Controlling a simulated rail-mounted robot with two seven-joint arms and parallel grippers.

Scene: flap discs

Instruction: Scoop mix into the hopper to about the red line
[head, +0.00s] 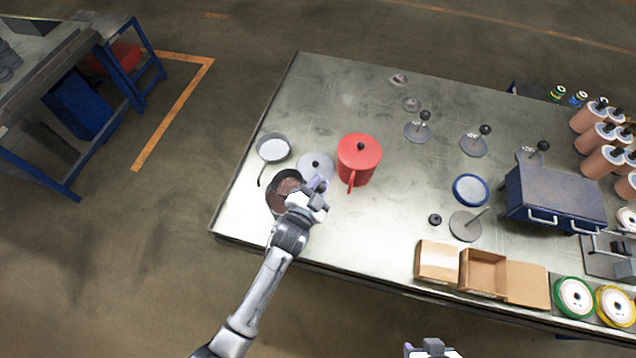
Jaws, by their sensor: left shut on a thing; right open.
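A dark round pot (275,199) with brown mix (288,187) in it stands near the table's left front edge. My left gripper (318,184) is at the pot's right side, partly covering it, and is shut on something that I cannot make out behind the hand. No scoop shows clearly. A grey lid (314,161) with a dark knob lies just behind the gripper. A red lidded container (359,161) with a handle stands to its right. I cannot tell which vessel is the hopper, and no red line shows. My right gripper (432,347) is open at the bottom edge, mostly cut off.
A pale-filled pan (273,149) with a dark handle stands behind the pot. Grey discs with knobbed posts (417,132), a blue-rimmed dish (470,190), cardboard boxes (482,272) and a blue-grey case (555,195) are to the right. The table's back left is clear.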

